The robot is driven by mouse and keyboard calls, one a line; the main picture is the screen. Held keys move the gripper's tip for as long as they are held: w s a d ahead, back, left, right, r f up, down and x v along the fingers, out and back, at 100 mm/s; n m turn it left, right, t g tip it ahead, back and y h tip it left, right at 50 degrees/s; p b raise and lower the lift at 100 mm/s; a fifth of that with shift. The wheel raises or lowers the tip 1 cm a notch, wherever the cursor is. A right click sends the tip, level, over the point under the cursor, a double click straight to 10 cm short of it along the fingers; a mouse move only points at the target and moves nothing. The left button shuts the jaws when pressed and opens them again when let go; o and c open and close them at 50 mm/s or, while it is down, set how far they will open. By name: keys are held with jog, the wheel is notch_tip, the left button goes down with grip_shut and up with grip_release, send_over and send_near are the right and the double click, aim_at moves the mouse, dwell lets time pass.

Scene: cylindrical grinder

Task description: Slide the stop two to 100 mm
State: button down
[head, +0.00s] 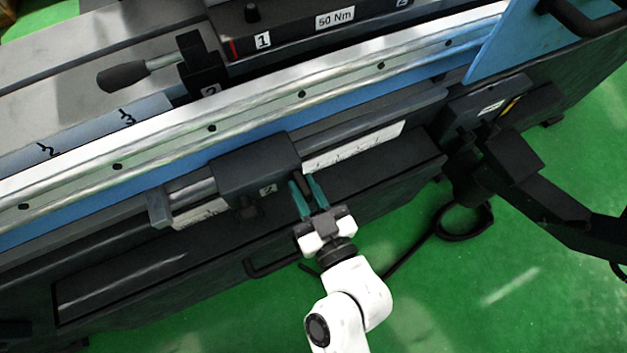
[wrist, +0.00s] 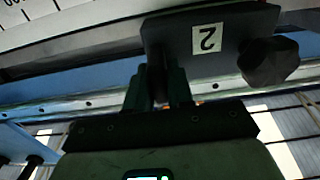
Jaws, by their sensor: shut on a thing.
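Stop two (head: 255,168) is a dark block with a white "2" label. It sits on a rail along the machine's front, between a white scale strip (head: 365,146) on its right and another strip (head: 200,214) on its left. In the wrist view stop two (wrist: 178,32) fills the top, with its label and a black knob (wrist: 268,62). My gripper (head: 303,186), with green fingers, is at the right end of the block. In the wrist view my gripper (wrist: 158,88) is shut on a dark part of the stop. The scale numbers are too small to read.
A dark end bracket (head: 158,208) stands left of the stop on the rail. A long silver rail (head: 260,104) runs above it. A dark arm-like machine part (head: 520,185) stands at the right. Green floor (head: 440,300) lies in front.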

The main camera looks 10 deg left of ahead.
jog(key=shift+s+a, duration=0.1)
jog(key=c, duration=1.1)
grip_release()
jog(key=shift+b+v, duration=1.35)
jog(key=shift+v, duration=4)
jog(key=shift+f, duration=0.1)
